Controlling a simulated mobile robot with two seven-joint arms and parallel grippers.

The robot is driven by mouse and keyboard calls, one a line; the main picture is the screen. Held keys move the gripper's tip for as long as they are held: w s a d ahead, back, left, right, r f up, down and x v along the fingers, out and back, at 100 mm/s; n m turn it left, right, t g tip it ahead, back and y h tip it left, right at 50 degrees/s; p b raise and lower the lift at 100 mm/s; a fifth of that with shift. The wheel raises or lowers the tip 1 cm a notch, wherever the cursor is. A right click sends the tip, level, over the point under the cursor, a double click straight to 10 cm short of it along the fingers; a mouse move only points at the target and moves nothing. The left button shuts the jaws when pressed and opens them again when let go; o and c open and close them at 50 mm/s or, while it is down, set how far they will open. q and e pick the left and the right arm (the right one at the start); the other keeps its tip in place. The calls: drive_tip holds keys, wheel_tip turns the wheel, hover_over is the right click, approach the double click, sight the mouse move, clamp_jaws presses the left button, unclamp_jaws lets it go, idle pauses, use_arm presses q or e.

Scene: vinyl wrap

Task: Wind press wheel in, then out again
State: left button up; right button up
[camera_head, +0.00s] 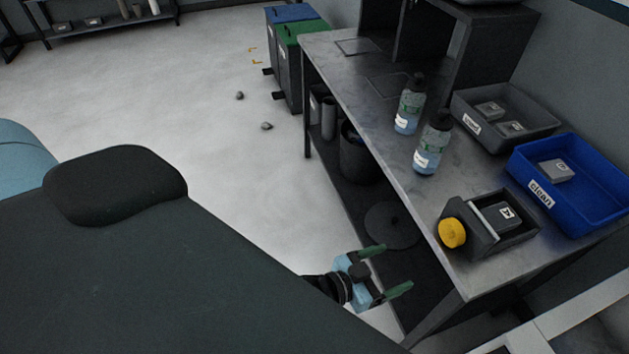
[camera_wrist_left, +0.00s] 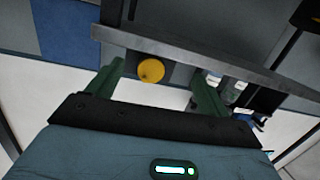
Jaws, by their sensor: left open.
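The press (camera_head: 508,240) is a dark grey box near the front edge of the metal workbench, with a block marked with a letter inside. Its yellow wheel (camera_head: 452,233) is on the left face, towards the bench edge. My left gripper (camera_head: 388,270) is open and empty, with green fingers, short of the bench edge and to the lower left of the wheel. In the left wrist view the yellow wheel (camera_wrist_left: 151,70) shows beyond and between the open fingers, apart from them. My right gripper is in neither view.
The workbench (camera_head: 460,190) also holds two bottles (camera_head: 409,105) (camera_head: 433,142), a grey tray (camera_head: 505,118) and a blue tray (camera_head: 570,180) labelled clean. A lower shelf carries a dark bin (camera_head: 358,155) and a round disc (camera_head: 391,224). Bare floor (camera_head: 170,95) lies left of the bench.

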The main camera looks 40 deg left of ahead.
use_arm(q)
drive_tip(key=s+a+f+n+g+y, duration=0.1)
drive_tip(key=s+a+f+y, duration=0.1)
drive_tip(key=s, duration=0.5)
drive_tip(key=s+a+f+n+g+y+p, duration=0.1)
drive_tip(key=s+a+f+g+y, duration=0.1)
drive_tip(key=s+a+f, duration=0.3)
drive_tip(key=s, duration=0.3)
drive_tip(key=shift+s+a+f+n, duration=0.15)
drive_tip(key=shift+a+f+n, duration=0.1)
drive_tip(key=shift+n, duration=0.05)
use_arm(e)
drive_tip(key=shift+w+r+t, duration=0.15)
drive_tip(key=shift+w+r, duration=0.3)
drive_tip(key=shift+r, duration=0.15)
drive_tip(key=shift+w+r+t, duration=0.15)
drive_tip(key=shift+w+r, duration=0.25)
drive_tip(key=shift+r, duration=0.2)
